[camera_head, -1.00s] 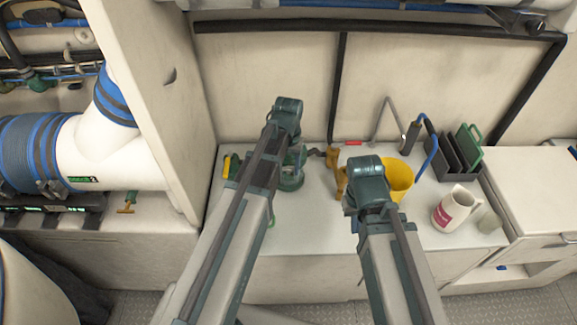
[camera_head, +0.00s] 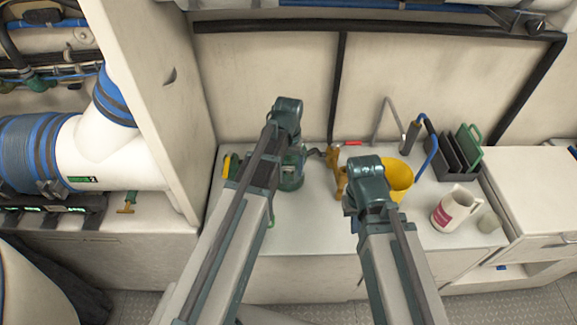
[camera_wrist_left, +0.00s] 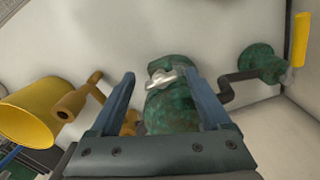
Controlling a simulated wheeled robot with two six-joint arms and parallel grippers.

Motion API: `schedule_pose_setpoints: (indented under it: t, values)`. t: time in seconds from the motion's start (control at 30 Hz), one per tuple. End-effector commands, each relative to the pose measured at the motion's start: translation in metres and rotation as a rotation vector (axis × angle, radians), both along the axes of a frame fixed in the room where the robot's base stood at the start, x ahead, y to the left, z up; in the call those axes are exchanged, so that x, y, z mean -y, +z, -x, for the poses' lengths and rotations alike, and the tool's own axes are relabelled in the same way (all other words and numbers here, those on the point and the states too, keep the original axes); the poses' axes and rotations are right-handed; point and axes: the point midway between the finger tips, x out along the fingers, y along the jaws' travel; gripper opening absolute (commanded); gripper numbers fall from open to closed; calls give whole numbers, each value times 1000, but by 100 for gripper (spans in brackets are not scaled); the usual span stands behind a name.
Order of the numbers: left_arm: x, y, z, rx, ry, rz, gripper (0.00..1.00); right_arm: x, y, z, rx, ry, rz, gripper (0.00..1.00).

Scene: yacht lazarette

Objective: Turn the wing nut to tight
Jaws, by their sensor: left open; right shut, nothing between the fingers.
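The silver wing nut (camera_wrist_left: 170,78) sits on top of a worn green metal body (camera_wrist_left: 172,108) in the left wrist view. My left gripper (camera_wrist_left: 160,82) is open, with one finger on each side of the nut and the green body in the picture. Whether a finger touches the nut cannot be told. In the head view my left wrist covers the nut, and part of the green body (camera_head: 292,178) shows beside it. My right gripper (camera_head: 367,185) is shut and empty near the yellow bucket; its wrist hides its fingertips.
A dark crank (camera_wrist_left: 238,88) with a yellow handle (camera_wrist_left: 299,40) stands beside the green body. A brass fitting (camera_wrist_left: 75,104) and yellow bucket (camera_head: 399,178) are on the other side. The front middle counter is clear.

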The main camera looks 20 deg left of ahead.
Motion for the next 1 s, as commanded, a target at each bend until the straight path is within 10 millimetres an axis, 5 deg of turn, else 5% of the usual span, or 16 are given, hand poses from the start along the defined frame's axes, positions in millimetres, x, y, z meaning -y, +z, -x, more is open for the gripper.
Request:
schedule_pose_setpoints:
  t: [0.37,1.0]
  values:
    - [0,17,0,0,1,0,81,0,17,0,0,0,0,0]
    - [0,112,0,0,0,0,81,0,112,0,0,1,0,0]
